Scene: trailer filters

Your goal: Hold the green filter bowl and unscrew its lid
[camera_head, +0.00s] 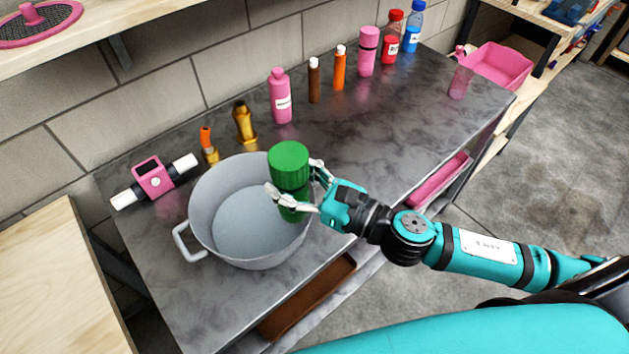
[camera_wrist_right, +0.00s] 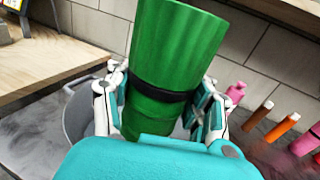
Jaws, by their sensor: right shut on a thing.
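The green filter bowl (camera_head: 291,172) with its wide ribbed green lid (camera_head: 288,158) is upright over the right side of the grey pot. My right gripper (camera_head: 296,192) is shut on the bowl, with its fingers on both sides below the lid. In the right wrist view the lid (camera_wrist_right: 177,45) rises above a dark band, and the bowl's lower part (camera_wrist_right: 147,115) is between the fingers (camera_wrist_right: 157,105). The lid appears seated on the bowl. The bowl's underside is hidden. My left gripper is not in view.
The grey pot (camera_head: 205,190) stands open on the dark counter (camera_head: 370,120). A pink meter with white pipe ends (camera_head: 153,178) lies left of it. Brass fittings (camera_head: 244,122) and several bottles (camera_head: 281,95) line the wall. A pink bin (camera_head: 500,65) is at the far right.

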